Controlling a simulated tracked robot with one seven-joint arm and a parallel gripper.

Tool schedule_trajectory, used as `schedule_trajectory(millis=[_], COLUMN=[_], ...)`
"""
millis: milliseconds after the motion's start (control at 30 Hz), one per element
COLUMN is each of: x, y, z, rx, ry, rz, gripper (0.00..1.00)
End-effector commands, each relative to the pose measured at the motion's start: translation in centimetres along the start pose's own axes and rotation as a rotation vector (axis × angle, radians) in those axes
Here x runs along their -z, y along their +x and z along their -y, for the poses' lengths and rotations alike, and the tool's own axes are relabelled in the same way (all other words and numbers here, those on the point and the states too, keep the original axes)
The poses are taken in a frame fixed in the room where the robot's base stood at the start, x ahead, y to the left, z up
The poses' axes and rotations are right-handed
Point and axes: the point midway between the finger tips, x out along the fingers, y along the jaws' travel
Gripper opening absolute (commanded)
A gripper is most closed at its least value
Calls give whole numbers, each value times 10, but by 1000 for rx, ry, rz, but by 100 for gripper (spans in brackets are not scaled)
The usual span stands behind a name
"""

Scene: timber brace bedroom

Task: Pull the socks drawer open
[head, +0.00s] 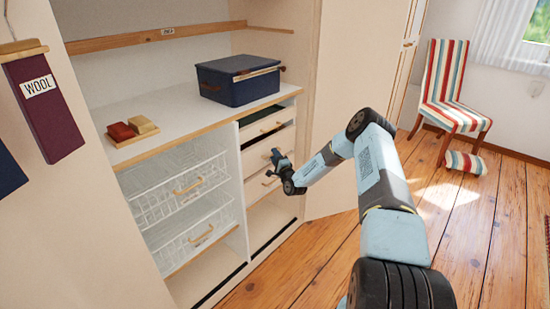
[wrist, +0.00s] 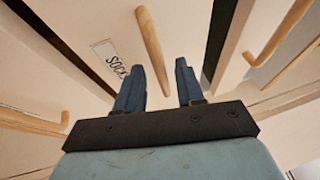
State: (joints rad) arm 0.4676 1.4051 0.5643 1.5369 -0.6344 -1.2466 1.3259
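The socks drawer (wrist: 185,30) shows in the wrist view, with a white label reading SOCKS (wrist: 116,65) on its pale front. Its wooden bar handle (wrist: 152,50) runs slantwise beside the label. My gripper (wrist: 160,66) is open. In the picture, the handle's lower end lies between its two dark blue fingers; I cannot tell whether they touch it. In the head view my gripper (head: 277,158) is at the narrow drawer stack, in front of a middle drawer (head: 255,158), and partly hides it. The label cannot be read there.
White wire baskets (head: 180,190) stand left of the drawers. A shelf (head: 190,115) above holds a blue box (head: 240,80) and red and tan blocks (head: 132,129). A cupboard door (head: 335,110) stands on the right. A striped chair (head: 448,90) is farther off; wooden floor (head: 450,230) is clear.

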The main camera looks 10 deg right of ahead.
Motion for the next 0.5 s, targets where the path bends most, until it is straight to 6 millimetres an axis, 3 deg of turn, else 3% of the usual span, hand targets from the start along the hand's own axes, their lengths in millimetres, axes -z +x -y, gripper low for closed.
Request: schedule_trajectory(millis=[67, 400, 500], x=[0, 0, 0], y=[0, 0, 0], z=[0, 0, 0], rx=[0, 0, 0], ry=[0, 0, 0], rz=[0, 0, 0], gripper=[38, 5, 0])
